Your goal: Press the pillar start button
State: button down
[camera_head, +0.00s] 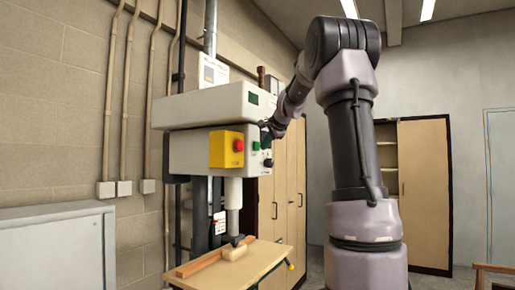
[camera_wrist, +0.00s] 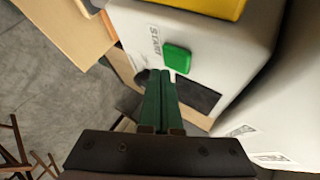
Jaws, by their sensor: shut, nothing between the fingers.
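The green start button (camera_wrist: 177,58) is a rounded square on the machine's pale front face, with the word START beside it in the wrist view. In the head view my gripper (camera_head: 266,130) is at the right side of the machine head, small and partly hard to make out.
Below is a work table (camera_head: 250,272) with a wooden block (camera_head: 234,252). Wooden cabinets stand behind.

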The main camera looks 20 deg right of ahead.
dwell(0.8)
jog(key=shift+w+a, duration=0.25)
jog(key=shift+w, duration=0.05)
jog(key=shift+w+a, duration=0.3)
jog(key=shift+w, duration=0.1)
dwell(0.7)
jog(key=shift+s+d, duration=0.55)
jog(key=shift+s, duration=0.15)
jog(key=shift+s+d, duration=0.75)
jog(key=shift+s, duration=0.25)
jog(key=shift+s+d, duration=0.75)
jog(key=shift+s, duration=0.25)
